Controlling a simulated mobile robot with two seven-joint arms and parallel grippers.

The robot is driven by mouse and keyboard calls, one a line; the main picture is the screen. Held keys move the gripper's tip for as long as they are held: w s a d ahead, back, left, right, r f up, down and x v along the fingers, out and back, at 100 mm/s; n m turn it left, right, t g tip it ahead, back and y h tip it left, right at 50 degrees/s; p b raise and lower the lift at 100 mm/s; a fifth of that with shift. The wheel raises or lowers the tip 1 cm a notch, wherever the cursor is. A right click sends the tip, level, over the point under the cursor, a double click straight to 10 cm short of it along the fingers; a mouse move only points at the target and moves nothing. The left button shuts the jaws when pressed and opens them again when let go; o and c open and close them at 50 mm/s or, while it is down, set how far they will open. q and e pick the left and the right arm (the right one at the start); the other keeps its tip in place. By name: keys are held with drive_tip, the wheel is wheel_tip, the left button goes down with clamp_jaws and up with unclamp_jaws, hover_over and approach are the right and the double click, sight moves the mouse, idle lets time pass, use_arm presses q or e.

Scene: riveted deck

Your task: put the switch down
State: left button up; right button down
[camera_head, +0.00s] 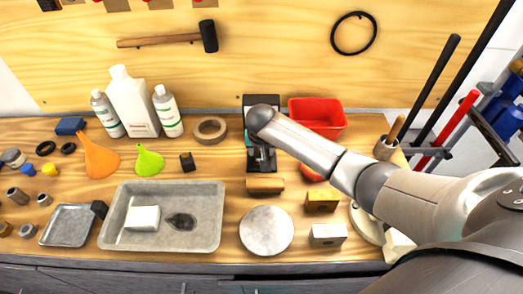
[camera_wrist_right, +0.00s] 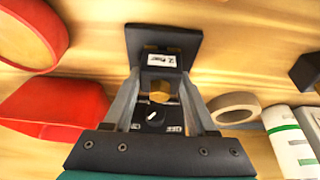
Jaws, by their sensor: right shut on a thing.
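The switch (camera_wrist_right: 153,118) shows in the right wrist view as a dark body with a round knob, a white pointer line and small white marks. It sits between the fingers of my right gripper (camera_wrist_right: 161,77), which is shut on it. A brass-coloured part shows just above the knob. A black panel with a white label (camera_wrist_right: 165,45) stands at the fingertips; I cannot tell how it joins the switch. In the head view my right gripper (camera_head: 260,152) is over the middle of the bench, and my wrist hides most of the switch. My left gripper is out of view.
A red bin (camera_head: 318,113) stands to the right of the gripper and a tape roll (camera_head: 209,130) to the left. A wooden-handled item (camera_head: 265,185) and a round grey plate (camera_head: 266,231) lie in front. A metal tray (camera_head: 160,188) is at left. Bottles (camera_head: 133,105) stand behind.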

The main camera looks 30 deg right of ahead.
drive_tip(key=shift+f, duration=0.2)
drive_tip(key=shift+c, duration=1)
unclamp_jaws()
drive_tip(key=shift+r, duration=0.15)
drive_tip(key=shift+r, duration=0.25)
drive_tip(key=p+v, duration=0.3)
drive_tip(key=v, duration=0.8)
drive_tip(key=shift+r, duration=0.35)
drive_tip(key=shift+s, duration=0.15)
